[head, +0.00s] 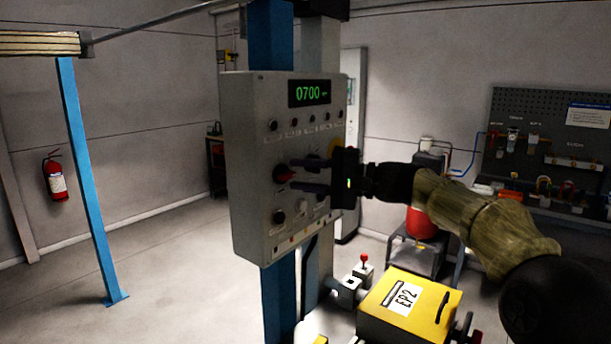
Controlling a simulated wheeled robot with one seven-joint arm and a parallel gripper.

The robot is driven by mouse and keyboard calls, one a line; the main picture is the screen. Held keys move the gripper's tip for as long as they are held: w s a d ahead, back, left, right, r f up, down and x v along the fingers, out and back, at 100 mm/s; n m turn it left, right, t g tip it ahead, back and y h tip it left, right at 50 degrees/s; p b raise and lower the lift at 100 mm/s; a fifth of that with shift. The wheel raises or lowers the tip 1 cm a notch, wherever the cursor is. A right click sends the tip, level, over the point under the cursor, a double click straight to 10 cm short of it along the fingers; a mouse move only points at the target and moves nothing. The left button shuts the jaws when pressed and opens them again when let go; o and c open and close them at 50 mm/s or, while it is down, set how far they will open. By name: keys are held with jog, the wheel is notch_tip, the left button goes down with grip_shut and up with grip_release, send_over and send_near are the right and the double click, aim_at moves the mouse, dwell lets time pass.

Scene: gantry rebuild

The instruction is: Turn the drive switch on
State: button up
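A grey control box (246,215) with a green "0700" display (309,93) is mounted on an upright post. The gripper body and fingers hide part of the panel's right side.
Other knobs (279,217) and small buttons sit around the switch. A yellow box marked EP2 (436,305) and a red-topped lever (364,260) stand below right. A blue post (85,180) and fire extinguisher (55,178) are at left. Floor at left is clear.

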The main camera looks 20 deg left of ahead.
jog(key=d+b, duration=0.4)
jog(key=d, duration=1.3)
jog(key=shift+d, duration=0.25)
